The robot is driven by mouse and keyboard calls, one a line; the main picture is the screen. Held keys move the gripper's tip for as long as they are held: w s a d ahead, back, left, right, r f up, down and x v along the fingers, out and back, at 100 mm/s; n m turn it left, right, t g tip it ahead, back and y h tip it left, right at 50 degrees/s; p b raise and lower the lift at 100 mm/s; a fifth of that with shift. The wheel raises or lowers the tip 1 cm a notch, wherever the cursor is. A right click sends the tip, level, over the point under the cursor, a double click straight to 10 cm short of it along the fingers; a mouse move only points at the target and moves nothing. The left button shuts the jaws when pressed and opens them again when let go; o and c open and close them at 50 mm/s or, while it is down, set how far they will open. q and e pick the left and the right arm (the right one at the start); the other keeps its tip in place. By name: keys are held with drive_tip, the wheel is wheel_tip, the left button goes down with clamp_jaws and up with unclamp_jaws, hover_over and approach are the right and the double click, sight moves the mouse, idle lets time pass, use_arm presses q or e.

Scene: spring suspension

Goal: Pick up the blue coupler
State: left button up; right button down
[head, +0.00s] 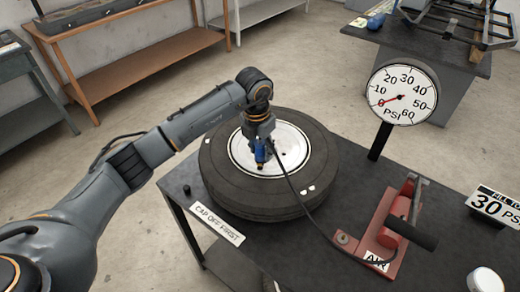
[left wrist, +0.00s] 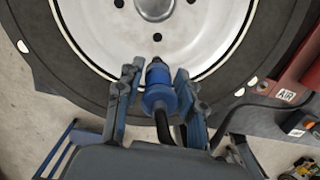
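The blue coupler (head: 259,152) is above the white hub of the wheel, with its dark hose (head: 292,188) attached. My left gripper (head: 261,141) reaches down over the wheel and is shut on the coupler. In the left wrist view the coupler (left wrist: 159,92) sits between the two fingers (left wrist: 160,78), one close against each side. Its narrow dark tip points toward the wheel hub. I cannot tell whether the tip touches the wheel. My right gripper is not in view.
The wheel (head: 235,192) lies flat on the dark table (head: 330,262). A small black cap (head: 186,189) is by the "CAP OFF FIRST" sign (head: 218,224). The red air pump (head: 395,230), the PSI gauge (head: 402,94) and a "30 PSI" sign (head: 494,205) stand to the right.

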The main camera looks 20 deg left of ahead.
use_arm(q)
clamp_jaws()
drive_tip(key=shift+r, duration=0.1)
drive_tip(key=shift+w+r+b, duration=0.1)
drive_tip(key=shift+r+b, duration=0.25)
drive_tip(key=shift+r, duration=0.45)
drive_tip(key=s+a+r+b, duration=0.2)
drive_tip(key=s+r+b, duration=0.1)
drive_tip(key=s+r, duration=1.1)
drive_tip(key=shift+a+r, duration=0.15)
drive_tip(key=shift+a, duration=0.2)
